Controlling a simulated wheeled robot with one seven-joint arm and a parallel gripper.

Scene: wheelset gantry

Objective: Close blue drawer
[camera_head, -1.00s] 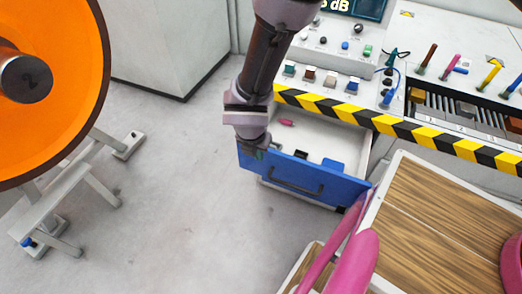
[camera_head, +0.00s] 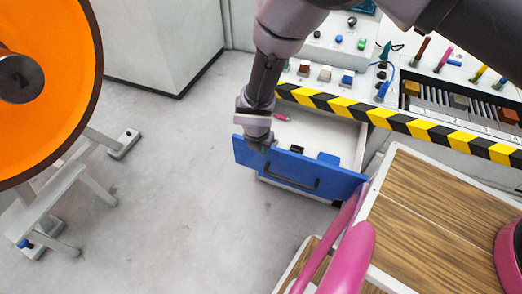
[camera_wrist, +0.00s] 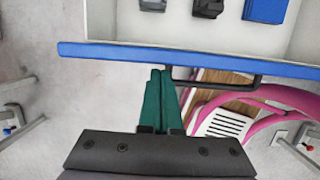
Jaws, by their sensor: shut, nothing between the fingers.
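The blue drawer (camera_head: 300,172) stands open below the striped edge of the console. Its blue front with a dark bar handle also shows in the wrist view (camera_wrist: 120,53). My gripper (camera_head: 262,147) is at the left part of the drawer front, by its top edge. In the wrist view its green fingers (camera_wrist: 160,75) are shut together and empty. Their tips lie at the outer side of the drawer front, beside the left end of the handle. I cannot tell whether they touch it.
Dark and blue items (camera_wrist: 265,10) lie in the drawer. A wood-topped cart (camera_head: 430,220) with pink tubing (camera_head: 350,260) stands close to the drawer's right end. An orange wheel (camera_head: 60,80) on a grey stand is at the left. The floor between is clear.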

